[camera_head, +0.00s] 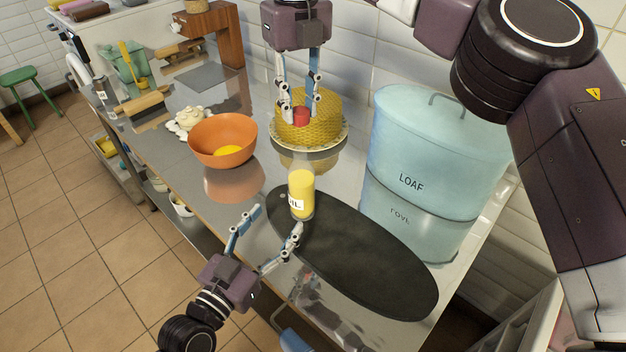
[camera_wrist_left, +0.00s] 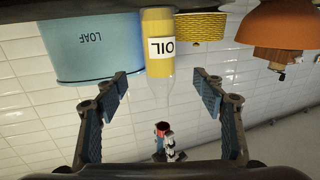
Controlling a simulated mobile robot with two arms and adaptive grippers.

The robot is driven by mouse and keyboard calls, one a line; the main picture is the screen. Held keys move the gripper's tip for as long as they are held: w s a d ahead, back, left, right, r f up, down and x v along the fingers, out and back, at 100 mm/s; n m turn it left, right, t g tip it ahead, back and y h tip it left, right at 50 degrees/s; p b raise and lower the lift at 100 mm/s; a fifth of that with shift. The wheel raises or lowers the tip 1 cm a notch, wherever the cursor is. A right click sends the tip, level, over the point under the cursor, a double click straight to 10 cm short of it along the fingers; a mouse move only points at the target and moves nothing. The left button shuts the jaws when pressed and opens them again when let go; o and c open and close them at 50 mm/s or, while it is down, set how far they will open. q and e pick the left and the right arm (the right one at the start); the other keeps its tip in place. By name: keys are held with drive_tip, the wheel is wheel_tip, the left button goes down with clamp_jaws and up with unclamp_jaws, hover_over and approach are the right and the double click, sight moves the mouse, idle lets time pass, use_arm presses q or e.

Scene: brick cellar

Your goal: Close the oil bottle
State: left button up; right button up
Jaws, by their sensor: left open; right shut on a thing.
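The oil bottle (camera_head: 301,196) stands upright near the left end of a dark oval board. It is yellow with a white label. In the left wrist view the bottle (camera_wrist_left: 158,22) appears upside down, with a clear upper part and no cap on it. My left gripper (camera_head: 277,220) is open, its fingers pointing at the bottle from the front, not closed on it. My right gripper (camera_head: 301,113) is shut on a red cap (camera_head: 302,116), held apart from the bottle. The red cap also shows in the left wrist view (camera_wrist_left: 162,128).
The dark oval board (camera_head: 365,258) lies on a shiny counter. A blue LOAF bin (camera_head: 430,150) stands right of the bottle. A yellow woven basket (camera_head: 325,128) is behind, an orange bowl (camera_head: 222,137) at left. The counter between bowl and bottle is clear.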

sight(301, 185)
drive_tip(key=shift+w+d, duration=0.15)
drive_tip(key=shift+w, duration=0.1)
drive_tip(key=shift+s+a+r, duration=0.35)
drive_tip(key=shift+s+a, duration=0.1)
drive_tip(key=shift+s, duration=0.15)
use_arm(q)
drive_tip(key=x, duration=1.2)
drive_tip(key=shift+r, duration=0.2)
use_arm(e)
drive_tip(key=shift+w+d+f, duration=0.1)
drive_tip(key=shift+w+d, duration=0.1)
use_arm(q)
drive_tip(key=shift+a, duration=0.1)
drive_tip(key=shift+c, duration=0.4)
clamp_jaws()
use_arm(e)
drive_tip(key=shift+f, duration=2.5)
drive_tip(key=shift+f, duration=0.9)
drive_tip(key=shift+f, duration=0.6)
